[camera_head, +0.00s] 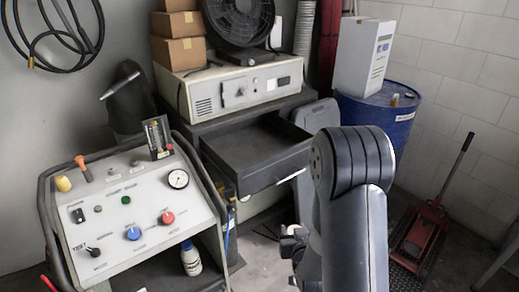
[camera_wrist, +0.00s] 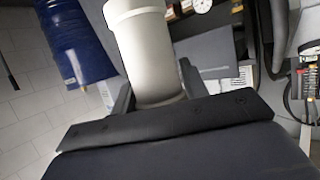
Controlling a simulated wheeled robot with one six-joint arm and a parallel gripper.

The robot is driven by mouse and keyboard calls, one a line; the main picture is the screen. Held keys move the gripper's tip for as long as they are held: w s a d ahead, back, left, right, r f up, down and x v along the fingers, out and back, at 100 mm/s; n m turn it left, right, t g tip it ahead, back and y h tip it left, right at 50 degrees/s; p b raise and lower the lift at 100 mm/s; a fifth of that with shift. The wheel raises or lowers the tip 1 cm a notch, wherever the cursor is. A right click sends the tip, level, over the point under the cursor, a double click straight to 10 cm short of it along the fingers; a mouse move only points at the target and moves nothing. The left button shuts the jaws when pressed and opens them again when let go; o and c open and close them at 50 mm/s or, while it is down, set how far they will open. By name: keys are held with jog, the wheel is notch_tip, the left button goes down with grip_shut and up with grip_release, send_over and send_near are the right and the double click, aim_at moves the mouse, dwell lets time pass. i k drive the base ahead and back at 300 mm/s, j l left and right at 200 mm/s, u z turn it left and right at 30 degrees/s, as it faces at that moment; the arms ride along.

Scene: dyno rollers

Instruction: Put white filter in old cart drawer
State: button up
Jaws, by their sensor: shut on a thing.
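A white cylindrical filter (camera_wrist: 147,58) stands out in the wrist view, running from the top edge down between my fingers. My gripper (camera_wrist: 157,92) is shut on it, with a dark finger on either side. In the head view my arm blocks most of the gripper, and I cannot clearly make out the filter there. The old cart's dark drawer (camera_head: 252,152) is pulled out below the beige instrument. Its visible interior looks empty. My arm is to the right of the drawer.
A grey control console (camera_head: 150,205) stands at the left, with a small white bottle (camera_head: 191,258) on its lower shelf. A blue drum (camera_head: 392,112) carrying a white box (camera_head: 362,55) and a red floor jack (camera_head: 425,235) stand at the right.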

aim_at(255, 145)
jog(key=i+l, duration=1.25)
